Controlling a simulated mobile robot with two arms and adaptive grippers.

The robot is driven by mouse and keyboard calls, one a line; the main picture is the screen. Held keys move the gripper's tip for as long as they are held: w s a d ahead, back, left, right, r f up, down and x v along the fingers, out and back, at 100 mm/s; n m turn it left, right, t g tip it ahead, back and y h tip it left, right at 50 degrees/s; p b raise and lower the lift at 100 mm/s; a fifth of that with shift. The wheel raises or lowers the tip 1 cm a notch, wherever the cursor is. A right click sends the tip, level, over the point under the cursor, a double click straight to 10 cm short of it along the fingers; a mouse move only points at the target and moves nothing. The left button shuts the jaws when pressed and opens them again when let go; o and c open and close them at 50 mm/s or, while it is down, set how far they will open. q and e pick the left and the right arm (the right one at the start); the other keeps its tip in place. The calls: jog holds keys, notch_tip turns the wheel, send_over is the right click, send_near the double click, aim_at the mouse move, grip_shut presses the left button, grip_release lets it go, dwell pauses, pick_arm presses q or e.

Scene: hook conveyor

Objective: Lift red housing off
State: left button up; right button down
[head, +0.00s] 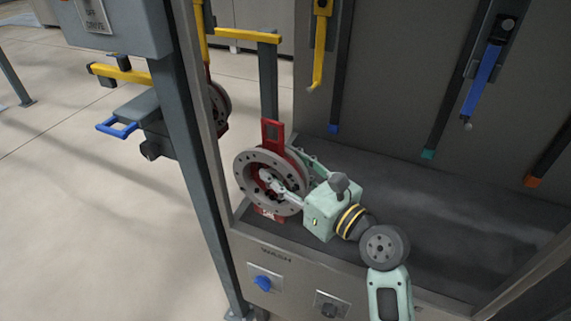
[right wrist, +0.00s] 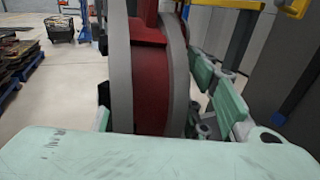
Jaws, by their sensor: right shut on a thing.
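The red housing (head: 272,136) is a round part with a grey bolted flange ring and a red lug on top. It stands upright at the left end of the wash bay in the head view. My right gripper (head: 286,180) is shut on it, with one finger inside the flange opening and the other behind the ring. In the right wrist view the housing (right wrist: 150,80) fills the middle, edge on, between the fingers. Whether its lug still touches a hook cannot be told. My left gripper is not in view.
The bay's dark floor (head: 420,215) is empty to the right. A grey post (head: 190,170) stands close on the left. Yellow (head: 319,60) and blue (head: 482,80) hooked bars hang at the back. A blue knob (head: 263,283) is on the front panel.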

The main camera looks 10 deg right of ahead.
aim_at(276, 202)
jog(key=shift+s+a+r+p, duration=0.2)
jog(key=shift+s+a+p, duration=0.3)
jog(key=shift+s, duration=0.3)
jog(key=shift+s+a+r+p, duration=0.15)
jog(key=shift+s+a+p, duration=0.35)
jog(key=shift+s, duration=0.3)
jog(key=s+a+p, duration=0.2)
jog(key=s+a, duration=0.2)
jog(key=s, duration=0.2)
jog(key=shift+a, duration=0.15)
jog(key=shift+w, duration=0.15)
